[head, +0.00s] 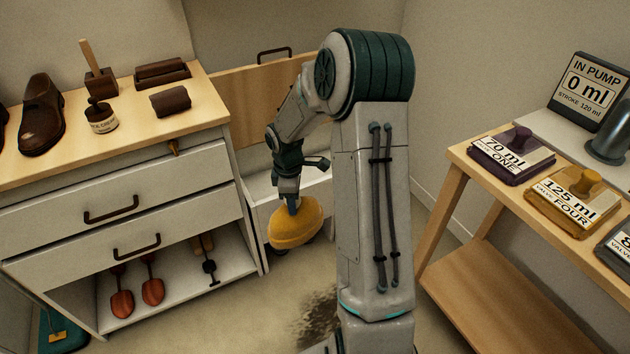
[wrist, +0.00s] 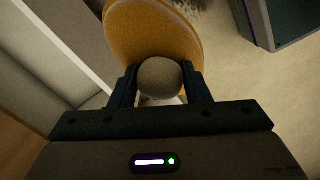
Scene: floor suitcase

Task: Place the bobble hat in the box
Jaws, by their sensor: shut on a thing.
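The bobble hat (head: 294,228) is mustard yellow and hangs from my gripper (head: 291,205). In the wrist view its yellow body (wrist: 150,32) sits beyond a round grey bobble (wrist: 160,78). My gripper (wrist: 160,90) is shut on the bobble, with one finger on each side. A white box (head: 255,228) with a raised wooden lid (head: 245,95) stands behind the hat, against the back wall. The hat overlaps the box's front in the head view. My arm hides part of the box, and its inside barely shows.
A white drawer cabinet (head: 110,240) with shoes and brushes on top stands at left. A wooden stand (head: 465,190) with labelled blocks is at right. The floor (head: 300,290) has a dark patch. A dark object (wrist: 270,25) shows at the wrist view's top right.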

